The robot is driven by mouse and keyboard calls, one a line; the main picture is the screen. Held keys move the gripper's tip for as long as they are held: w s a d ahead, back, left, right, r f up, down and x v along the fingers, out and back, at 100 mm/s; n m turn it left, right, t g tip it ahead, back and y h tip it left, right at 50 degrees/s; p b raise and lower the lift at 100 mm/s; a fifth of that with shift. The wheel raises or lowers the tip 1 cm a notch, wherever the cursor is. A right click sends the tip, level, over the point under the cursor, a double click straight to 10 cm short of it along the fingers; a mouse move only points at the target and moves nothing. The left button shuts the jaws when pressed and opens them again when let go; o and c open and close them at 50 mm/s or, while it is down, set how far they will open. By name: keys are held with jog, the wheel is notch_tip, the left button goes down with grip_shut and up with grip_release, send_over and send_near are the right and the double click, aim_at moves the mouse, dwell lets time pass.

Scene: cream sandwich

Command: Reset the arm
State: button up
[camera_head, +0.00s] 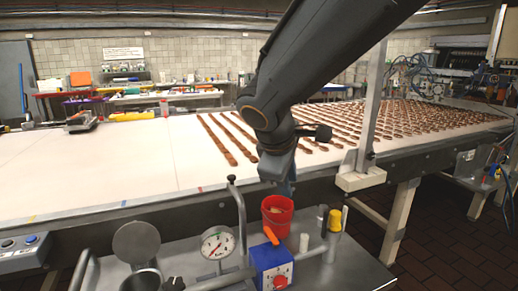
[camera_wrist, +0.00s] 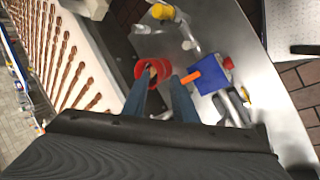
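My arm reaches in from the top of the head view, with my gripper (camera_head: 286,188) pointing down just above the red cup (camera_head: 278,216). In the wrist view, the two blue-grey fingers of my gripper (camera_wrist: 164,80) stand apart with nothing held between them. The red cup (camera_wrist: 152,72) lies just beyond and beside the left fingertip, with a small light brown thing inside it. I cannot tell whether a fingertip touches the rim.
A blue box with an orange lever (camera_head: 272,266), a dial gauge (camera_head: 218,243) and metal pipes stand close on the steel bench (camera_head: 345,262). A yellow-topped item (camera_head: 334,222) is right of the cup. Behind is a white conveyor (camera_head: 130,165) with rows of brown biscuits and an upright post (camera_head: 372,110).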

jog(key=s+d+f+m+g+y, duration=0.1)
jog(key=s+d+f+m+g, duration=0.1)
jog(key=s+d+f+m, duration=0.4)
jog(key=s+d+f+m+g+y, duration=0.1)
jog(key=s+d+f+m+g, duration=0.2)
jog(key=s+d+f+m, duration=0.4)
notch_tip(320, 180, down, 5)
jog(key=shift+s+r+y, duration=0.15)
jog(key=shift+s+y, duration=0.25)
jog(key=shift+s, duration=0.3)
